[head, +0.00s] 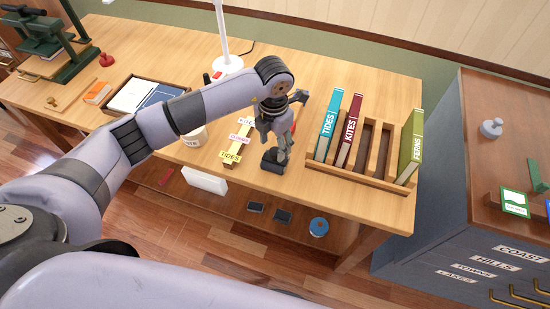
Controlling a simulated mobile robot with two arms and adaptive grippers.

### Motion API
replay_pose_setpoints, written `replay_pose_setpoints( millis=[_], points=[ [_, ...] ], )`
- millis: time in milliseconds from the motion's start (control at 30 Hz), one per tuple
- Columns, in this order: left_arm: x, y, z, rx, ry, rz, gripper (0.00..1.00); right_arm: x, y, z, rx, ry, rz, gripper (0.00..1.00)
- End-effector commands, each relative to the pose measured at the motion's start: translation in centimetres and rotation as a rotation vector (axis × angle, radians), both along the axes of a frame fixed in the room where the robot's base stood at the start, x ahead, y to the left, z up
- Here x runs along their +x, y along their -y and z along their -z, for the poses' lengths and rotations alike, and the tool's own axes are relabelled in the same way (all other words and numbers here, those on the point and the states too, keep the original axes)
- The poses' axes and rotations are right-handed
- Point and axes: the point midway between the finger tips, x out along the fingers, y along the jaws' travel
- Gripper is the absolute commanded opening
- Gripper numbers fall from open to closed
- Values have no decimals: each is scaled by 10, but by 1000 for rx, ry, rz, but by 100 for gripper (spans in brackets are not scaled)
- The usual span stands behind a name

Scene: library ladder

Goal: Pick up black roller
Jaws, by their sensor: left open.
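A small black object (271,162), which looks like the black roller, rests on the wooden table near its front edge, left of the book rack. My left gripper (283,152) points down right above it, with its fingers open. The fingertips are at the object's upper right side. I cannot tell whether they touch it, and part of the object may be hidden behind them. My right gripper is not in view.
A wooden rack (348,172) with several upright books stands right of the gripper. A white lamp (226,62) stands behind. A dark cabinet (450,180) is at the right.

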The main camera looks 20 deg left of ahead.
Motion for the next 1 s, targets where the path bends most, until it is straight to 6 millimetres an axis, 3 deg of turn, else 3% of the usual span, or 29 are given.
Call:
replay_pose_setpoints(
  millis=[133, 300, 567, 1000],
  points=[
    [-2, 4, 21, 1, -6, 0, 51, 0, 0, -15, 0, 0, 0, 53],
    [0, 3, 40, 0, -2, 1, 51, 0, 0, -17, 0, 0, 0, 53],
    [0, 3, 43, 0, 0, 1, 51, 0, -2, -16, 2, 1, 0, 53],
    [0, 3, 43, 0, 0, 1, 21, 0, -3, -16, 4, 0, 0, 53]
  ],
)
